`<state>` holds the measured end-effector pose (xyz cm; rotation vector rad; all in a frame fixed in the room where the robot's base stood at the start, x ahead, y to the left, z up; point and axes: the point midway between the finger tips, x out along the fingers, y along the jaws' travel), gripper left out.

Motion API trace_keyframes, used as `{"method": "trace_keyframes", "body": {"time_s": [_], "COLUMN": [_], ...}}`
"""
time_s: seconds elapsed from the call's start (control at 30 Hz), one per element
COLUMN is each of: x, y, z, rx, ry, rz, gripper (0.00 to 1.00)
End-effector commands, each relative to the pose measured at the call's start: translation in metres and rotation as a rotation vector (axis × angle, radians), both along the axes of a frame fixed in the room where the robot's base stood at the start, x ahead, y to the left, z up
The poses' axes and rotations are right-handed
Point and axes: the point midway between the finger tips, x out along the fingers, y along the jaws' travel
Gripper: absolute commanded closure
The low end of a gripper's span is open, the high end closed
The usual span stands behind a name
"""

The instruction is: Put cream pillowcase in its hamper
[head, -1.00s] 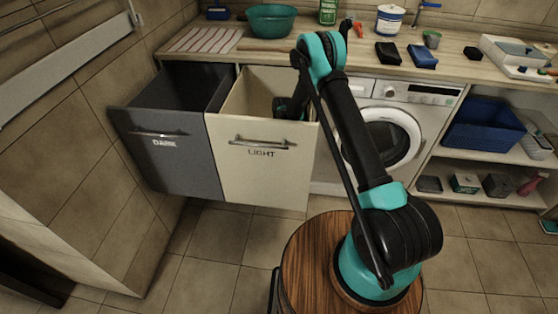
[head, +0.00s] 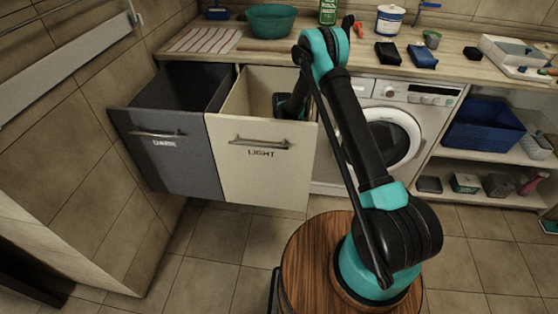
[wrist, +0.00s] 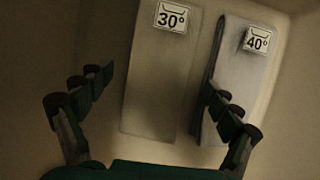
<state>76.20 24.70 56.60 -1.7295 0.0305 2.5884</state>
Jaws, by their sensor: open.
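My gripper (wrist: 160,98) is open, with its fingers spread, inside the light hamper. In the head view only part of it shows at the hamper mouth, and its fingertips are hidden by the hamper front. The light hamper (head: 262,178) is a cream pull-out bin marked LIGHT. In the wrist view a folded cream cloth (wrist: 155,85), which looks like the cream pillowcase, lies inside with a 30° label. It lies between and beyond the fingers, and no finger visibly grips it. A paler folded cloth (wrist: 238,75) with a 40° label lies beside it on the right.
The dark hamper (head: 165,172) stands open on the left, touching the light one. A washing machine (head: 400,95) is on the right. The countertop above holds a teal bowl (head: 271,20), a striped cloth (head: 203,40) and dark folded items. A blue basket (head: 484,125) sits on a shelf.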

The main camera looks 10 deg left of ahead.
Motion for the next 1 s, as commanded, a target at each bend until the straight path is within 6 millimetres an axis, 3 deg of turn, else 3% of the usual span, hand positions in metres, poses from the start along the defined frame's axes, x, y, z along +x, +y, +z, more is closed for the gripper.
{"method": "trace_keyframes", "body": {"time_s": [0.3, 0.5, 1.0], "x": [0.025, 0.035, 0.038], "y": [-0.001, -0.001, -0.001], "z": [0.061, 0.085, 0.093], "rx": [0.0, 0.0, 0.0], "ry": [0.0, 0.0, 0.0], "rz": [0.0, 0.0, 0.0], "gripper": [0.09, 0.09, 0.09]}}
